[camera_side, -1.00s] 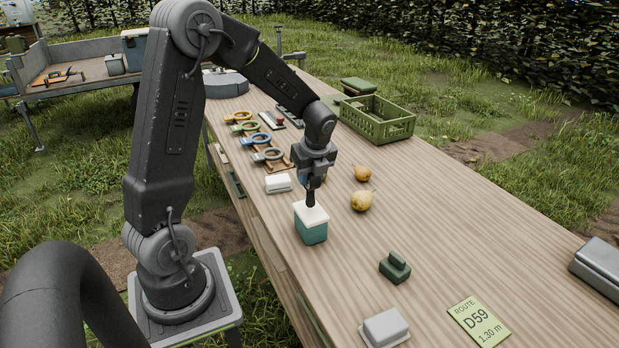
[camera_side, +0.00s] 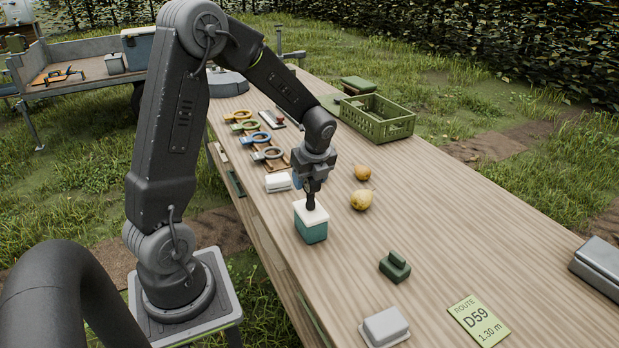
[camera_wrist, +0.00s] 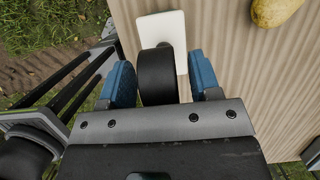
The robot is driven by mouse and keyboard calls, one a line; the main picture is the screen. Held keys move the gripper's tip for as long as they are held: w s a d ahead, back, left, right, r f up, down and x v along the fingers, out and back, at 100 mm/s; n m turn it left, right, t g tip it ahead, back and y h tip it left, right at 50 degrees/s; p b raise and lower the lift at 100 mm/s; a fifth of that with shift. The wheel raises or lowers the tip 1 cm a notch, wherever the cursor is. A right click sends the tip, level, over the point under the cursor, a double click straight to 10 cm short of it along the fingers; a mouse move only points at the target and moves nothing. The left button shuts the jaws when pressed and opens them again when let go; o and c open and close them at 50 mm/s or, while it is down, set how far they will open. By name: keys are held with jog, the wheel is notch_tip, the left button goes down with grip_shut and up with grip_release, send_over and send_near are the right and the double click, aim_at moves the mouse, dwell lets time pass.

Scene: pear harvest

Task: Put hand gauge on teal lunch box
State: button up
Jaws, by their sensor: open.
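The teal lunch box (camera_side: 312,232) stands on the wooden table with a pale lid, which also shows in the wrist view (camera_wrist: 162,27). A dark, round-bodied piece (camera_side: 310,202), seemingly the hand gauge, stands on or just over that lid; contact is hard to tell. It appears as a black cylinder in the wrist view (camera_wrist: 157,77). My gripper (camera_side: 311,184) is directly above the lunch box. In the wrist view its blue fingers (camera_wrist: 162,82) stand apart on either side of the black cylinder, with a visible gap at the right finger.
Two pears (camera_side: 361,200) lie right of the lunch box. A white box (camera_side: 278,183) and several coloured ring tools (camera_side: 262,138) lie behind it. A green crate (camera_side: 378,128) stands farther back. A dark green handled block (camera_side: 395,266) sits in front. The table's right side is mostly clear.

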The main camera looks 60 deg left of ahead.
jog(key=v, duration=1.2)
jog(key=s+d+r+n+t+h, duration=0.3)
jog(key=s+d+r+n+t, duration=0.1)
jog(key=s+d+n, duration=1)
jog(key=d+n+t, duration=0.1)
jog(key=d+n, duration=0.3)
jog(key=shift+s+r+t, duration=0.2)
jog(key=shift+s+t, duration=0.1)
jog(key=shift+s, duration=0.05)
